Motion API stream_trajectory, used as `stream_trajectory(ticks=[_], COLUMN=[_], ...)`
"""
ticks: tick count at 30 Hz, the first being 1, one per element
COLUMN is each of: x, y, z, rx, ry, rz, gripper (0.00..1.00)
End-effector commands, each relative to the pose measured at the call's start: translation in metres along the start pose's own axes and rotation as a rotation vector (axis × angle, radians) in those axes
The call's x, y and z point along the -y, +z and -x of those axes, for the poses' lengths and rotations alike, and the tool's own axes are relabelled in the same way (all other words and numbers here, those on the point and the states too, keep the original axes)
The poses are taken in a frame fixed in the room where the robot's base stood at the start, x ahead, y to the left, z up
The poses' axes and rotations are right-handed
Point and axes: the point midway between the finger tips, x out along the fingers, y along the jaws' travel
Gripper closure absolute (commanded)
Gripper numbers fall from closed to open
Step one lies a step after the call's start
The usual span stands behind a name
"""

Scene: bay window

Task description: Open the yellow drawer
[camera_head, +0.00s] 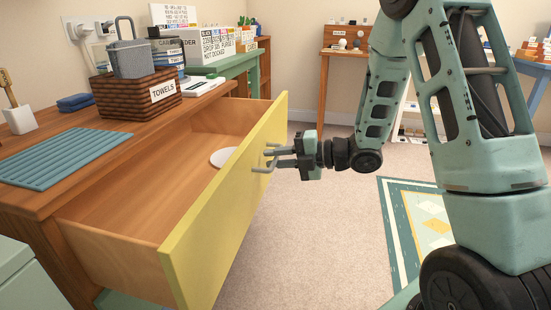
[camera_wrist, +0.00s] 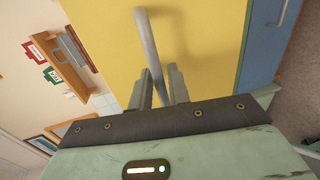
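The yellow drawer (camera_head: 228,205) is pulled far out of the wooden desk (camera_head: 55,195), its inside in plain view. A white round object (camera_head: 222,157) lies inside toward the far end. My gripper (camera_head: 278,157) is at the grey bar handle (camera_head: 263,170) on the outside of the drawer front. In the wrist view, the handle (camera_wrist: 147,40) runs between the two fingers (camera_wrist: 162,88), which are close around it. The yellow front (camera_wrist: 200,50) fills the middle of that view.
On the desk are a towels basket (camera_head: 125,98), a blue ribbed mat (camera_head: 60,155) and books. A pale green cabinet (camera_head: 25,275) stands at the near left. Carpet (camera_head: 315,235) is clear in front of the drawer, with a patterned rug (camera_head: 405,230) to the right.

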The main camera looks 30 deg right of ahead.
Motion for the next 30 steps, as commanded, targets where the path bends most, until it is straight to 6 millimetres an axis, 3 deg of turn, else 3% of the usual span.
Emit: stream_trajectory(ticks=[9,14,30], x=[0.000,-0.001,-0.002], y=[0.000,0.001,0.001], z=[0.000,0.013,0.133], rx=[-0.001,0.002,0.006], ry=[0.001,0.000,0.000], rz=[0.000,0.000,-0.002], gripper=[0.75,0.75,0.75])
